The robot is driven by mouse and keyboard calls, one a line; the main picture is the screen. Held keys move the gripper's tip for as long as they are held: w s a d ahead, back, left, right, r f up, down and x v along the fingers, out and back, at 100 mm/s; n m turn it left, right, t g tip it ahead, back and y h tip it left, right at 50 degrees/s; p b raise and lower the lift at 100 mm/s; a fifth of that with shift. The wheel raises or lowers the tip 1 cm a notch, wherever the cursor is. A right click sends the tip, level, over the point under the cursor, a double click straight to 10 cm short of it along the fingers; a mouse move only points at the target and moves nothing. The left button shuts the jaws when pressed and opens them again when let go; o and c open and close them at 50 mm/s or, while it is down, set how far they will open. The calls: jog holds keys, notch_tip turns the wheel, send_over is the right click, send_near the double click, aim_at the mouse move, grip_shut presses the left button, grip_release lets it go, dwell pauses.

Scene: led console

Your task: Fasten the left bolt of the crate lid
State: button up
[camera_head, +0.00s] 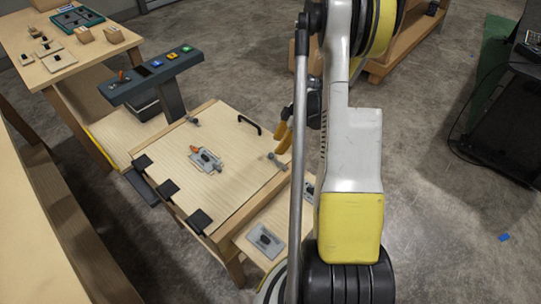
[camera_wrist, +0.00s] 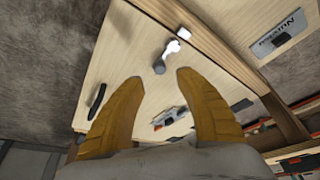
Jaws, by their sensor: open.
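The crate lid (camera_head: 225,165) is a pale wooden panel lying flat and closed on its crate, with a black handle (camera_head: 249,125). One metal bolt (camera_head: 192,120) is at the lid's far-left edge. Another bolt (camera_head: 276,159) is at its right edge; a bolt also shows in the wrist view (camera_wrist: 172,50), just ahead of my fingertips. I cannot tell from its shape whether it is fastened. My gripper (camera_head: 285,137) has orange fingers, seen apart in the wrist view (camera_wrist: 160,78), with nothing between them. It is near the right-edge bolt.
A grey latch plate (camera_head: 206,159) sits mid-lid. Black hinges (camera_head: 169,188) line the near-left edge. A console (camera_head: 150,75) with coloured buttons stands behind the crate. A side shelf (camera_head: 245,232) holds labelled grey plates. A bench (camera_head: 65,60) carries small blocks.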

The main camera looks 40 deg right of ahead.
aim_at(272, 155)
jog(key=b+x, duration=0.1)
jog(key=x, duration=0.5)
jog(key=shift+b, duration=0.35)
grip_shut()
